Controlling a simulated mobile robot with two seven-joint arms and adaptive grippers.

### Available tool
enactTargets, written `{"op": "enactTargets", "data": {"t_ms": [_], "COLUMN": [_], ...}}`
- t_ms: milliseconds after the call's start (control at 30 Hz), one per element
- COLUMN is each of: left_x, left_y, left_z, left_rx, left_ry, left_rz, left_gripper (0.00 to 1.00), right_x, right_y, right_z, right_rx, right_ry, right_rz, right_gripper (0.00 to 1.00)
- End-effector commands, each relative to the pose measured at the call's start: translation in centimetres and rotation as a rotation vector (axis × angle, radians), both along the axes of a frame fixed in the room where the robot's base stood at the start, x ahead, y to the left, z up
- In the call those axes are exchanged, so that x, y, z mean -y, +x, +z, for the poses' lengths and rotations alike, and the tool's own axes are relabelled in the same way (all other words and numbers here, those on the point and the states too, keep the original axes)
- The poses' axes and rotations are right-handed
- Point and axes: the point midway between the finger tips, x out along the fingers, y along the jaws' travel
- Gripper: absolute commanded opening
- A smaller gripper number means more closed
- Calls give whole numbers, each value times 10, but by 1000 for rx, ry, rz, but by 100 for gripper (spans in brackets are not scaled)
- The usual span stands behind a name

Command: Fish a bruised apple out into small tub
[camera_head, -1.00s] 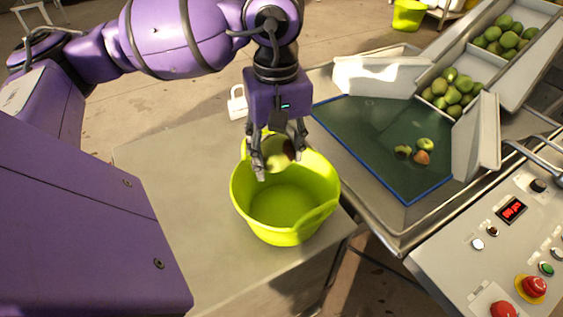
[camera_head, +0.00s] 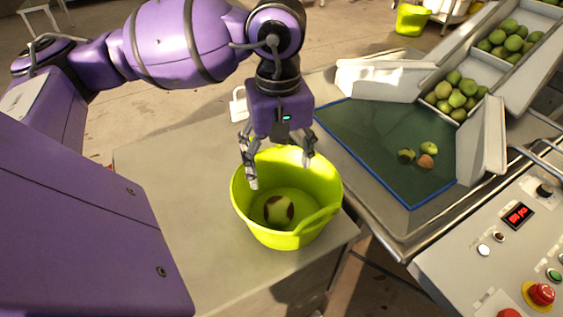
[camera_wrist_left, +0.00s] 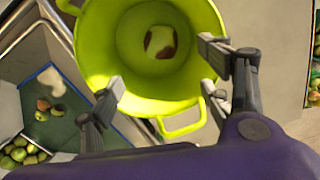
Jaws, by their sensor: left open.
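A bruised apple (camera_head: 278,209), pale green with dark brown patches, lies on the floor of the small lime-green tub (camera_head: 325,190). The left wrist view also shows the apple (camera_wrist_left: 161,42) inside the tub (camera_wrist_left: 100,50). My left gripper (camera_head: 281,172) is open and empty over the tub, fingers pointing down and spread toward its rim, with the apple below and apart from them. In the left wrist view the gripper's fingers (camera_wrist_left: 160,90) stand wide apart. My right gripper is in neither view.
The tub stands on a grey table (camera_head: 180,180). To its right, several apples (camera_head: 427,161) lie on a blue-edged green mat (camera_head: 350,130). Chutes with more green apples (camera_head: 455,95) rise behind. A control panel (camera_head: 490,270) with red buttons stands at lower right. A padlock-shaped white object (camera_head: 238,106) sits behind the tub.

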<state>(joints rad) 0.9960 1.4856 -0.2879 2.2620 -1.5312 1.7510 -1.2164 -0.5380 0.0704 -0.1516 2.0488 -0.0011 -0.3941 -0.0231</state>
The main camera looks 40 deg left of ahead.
Motion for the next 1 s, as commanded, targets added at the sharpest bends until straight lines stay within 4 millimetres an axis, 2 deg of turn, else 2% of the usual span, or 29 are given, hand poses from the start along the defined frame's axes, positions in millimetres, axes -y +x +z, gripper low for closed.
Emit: {"op": "enactTargets", "data": {"t_ms": [167,400,600,767,1000], "left_x": [0,0,0,0,0], "left_y": [1,2,1,1,0], "left_z": [21,73,106,118,120], "left_rx": [5,8,6,3,1], "left_ry": [0,0,-1,0,0], "left_rz": [0,0,0,0,0], "left_gripper": [72,72,72,72,72], "right_x": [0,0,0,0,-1], "right_y": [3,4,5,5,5], "right_z": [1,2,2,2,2], "right_rx": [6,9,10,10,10], "right_ry": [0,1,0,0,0], "right_rz": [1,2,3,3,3], "right_gripper": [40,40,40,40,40]}}
